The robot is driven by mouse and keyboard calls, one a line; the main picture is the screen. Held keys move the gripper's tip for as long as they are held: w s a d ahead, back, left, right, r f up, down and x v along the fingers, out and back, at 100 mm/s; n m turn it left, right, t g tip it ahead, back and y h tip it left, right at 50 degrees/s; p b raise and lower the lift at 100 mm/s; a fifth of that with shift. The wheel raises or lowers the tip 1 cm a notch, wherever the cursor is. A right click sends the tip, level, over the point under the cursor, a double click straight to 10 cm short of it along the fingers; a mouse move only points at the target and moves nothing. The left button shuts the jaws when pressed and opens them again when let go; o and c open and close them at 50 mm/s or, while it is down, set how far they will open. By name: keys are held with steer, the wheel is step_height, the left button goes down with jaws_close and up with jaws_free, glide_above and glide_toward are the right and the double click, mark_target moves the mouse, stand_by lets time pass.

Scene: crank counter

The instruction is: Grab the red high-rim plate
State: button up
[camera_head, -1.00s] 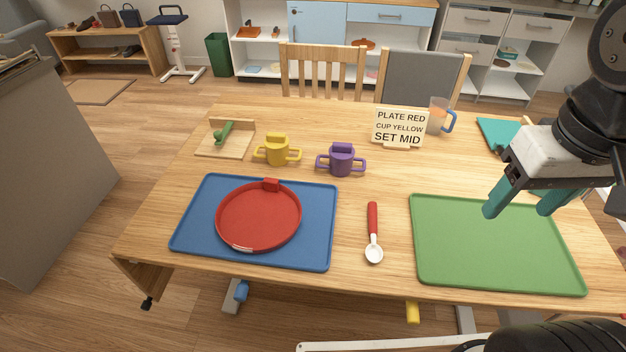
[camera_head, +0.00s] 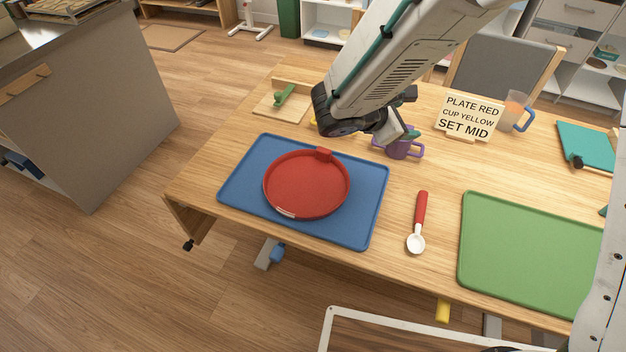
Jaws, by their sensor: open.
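The red high-rim plate (camera_head: 306,186) lies on the blue tray (camera_head: 240,180) at the left front of the table. A red block-like tab stands on its far rim and a pale strip marks its near rim. My gripper (camera_head: 408,134) is above the table, to the upper right of the plate and apart from it, in front of the purple cup (camera_head: 402,150). It is open and holds nothing that I can see. One teal fingertip shows; the rest of the jaws is largely hidden by my wrist.
A red-handled spoon (camera_head: 420,215) lies between the blue tray and the empty green tray (camera_head: 530,255). The sign (camera_head: 470,115) and a clear mug (camera_head: 515,110) stand behind. A wooden board with a green handle (camera_head: 283,97) is at the far left. My arm hides most of the yellow cup.

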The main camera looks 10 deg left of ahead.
mark_target(322, 152)
steer(key=a+f+n+t+y, duration=0.1)
steer(key=a+f+n, duration=0.2)
steer(key=a, duration=0.3)
steer(key=s+a+f+n+t+y, duration=0.1)
steer(key=a+f+n+y, duration=0.1)
steer(key=a+f, duration=0.3)
steer(key=s+a+f+n+t+y, duration=0.1)
steer(key=a+f+n+t+y, duration=0.1)
steer(key=a+f+n, duration=0.3)
steer(key=shift+a+f, duration=0.35)
steer(key=shift+a, duration=0.45)
steer(key=shift+w+a+f, duration=0.15)
steer(key=shift+w+f, duration=0.6)
steer(key=shift+w, duration=0.05)
steer(key=x, duration=0.5)
steer(key=shift+w+a+f, duration=0.2)
steer(key=shift+w+f, duration=0.05)
steer(key=shift+f, duration=0.2)
steer(key=c, duration=1.3)
